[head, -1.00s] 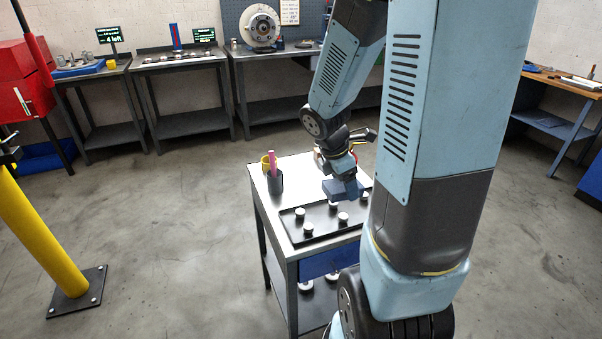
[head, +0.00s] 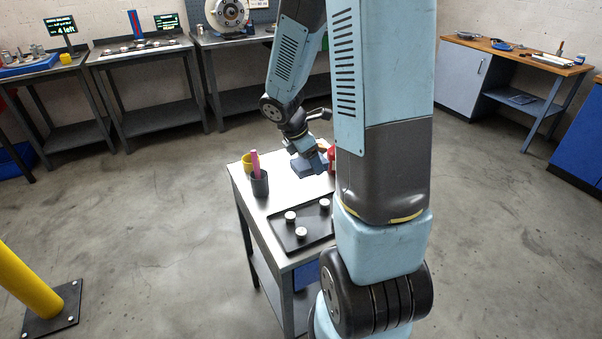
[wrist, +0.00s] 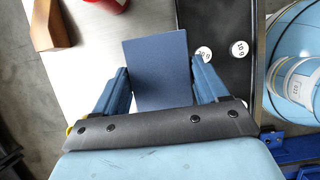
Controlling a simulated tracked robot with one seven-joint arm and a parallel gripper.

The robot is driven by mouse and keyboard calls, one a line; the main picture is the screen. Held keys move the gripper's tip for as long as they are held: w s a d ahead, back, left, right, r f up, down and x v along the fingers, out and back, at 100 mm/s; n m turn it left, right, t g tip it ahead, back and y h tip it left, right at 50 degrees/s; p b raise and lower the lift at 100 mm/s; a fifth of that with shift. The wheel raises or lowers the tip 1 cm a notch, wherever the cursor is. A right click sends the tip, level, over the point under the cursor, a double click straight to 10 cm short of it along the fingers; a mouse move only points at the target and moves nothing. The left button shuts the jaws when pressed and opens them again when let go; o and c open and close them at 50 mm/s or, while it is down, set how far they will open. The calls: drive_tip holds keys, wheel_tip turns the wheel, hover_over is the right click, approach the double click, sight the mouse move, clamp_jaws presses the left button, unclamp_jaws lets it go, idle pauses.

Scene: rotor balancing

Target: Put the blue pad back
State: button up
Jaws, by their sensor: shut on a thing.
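The blue pad (wrist: 157,70) is a flat, dark blue rectangular block. In the wrist view it sits between the two fingers of my gripper (wrist: 159,78), which is shut on it. In the head view the pad (head: 303,167) is at or just above the far part of the metal cart top, beyond the black tray. My gripper (head: 316,160) reaches it from above. I cannot tell whether the pad touches the surface.
A black tray (head: 272,220) with white-topped weights lies at the cart's near end. A red object (head: 332,158) is right of my gripper. A wooden block (wrist: 55,25) shows in the wrist view.

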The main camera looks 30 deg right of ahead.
hover_over(306, 179)
drive_tip(key=a, duration=0.2)
drive_tip(key=f, duration=0.7)
drive_tip(key=shift+d, duration=0.25)
drive_tip(key=shift+w+f, duration=0.1)
drive_tip(key=shift+f, duration=1.45)
drive_tip(key=o, duration=0.9)
drive_tip(key=shift+o, duration=0.2)
drive_tip(key=shift+r, duration=0.1)
drive_tip(key=v, duration=1.2)
drive_tip(key=s+a+r+m+t+y, duration=0.1)
drive_tip(key=s+a+r+m, duration=0.1)
drive_tip(key=s+r+m, duration=0.4)
drive_tip(key=s+a+r+m+t, duration=0.1)
drive_tip(key=s+r+m, duration=0.25)
drive_tip(key=r, duration=0.55)
drive_tip(key=s+a+r+m+t+y, duration=0.1)
drive_tip(key=s+a+r+m, duration=0.1)
drive_tip(key=s+r+m, duration=0.2)
drive_tip(key=s+a+r+m+t+y, duration=0.2)
drive_tip(key=s+a+r+m, duration=0.1)
drive_tip(key=s, duration=0.8)
drive_tip(key=shift+a+r+m+t+y, duration=0.3)
drive_tip(key=shift+r+m, duration=0.15)
drive_tip(key=shift+m, duration=0.3)
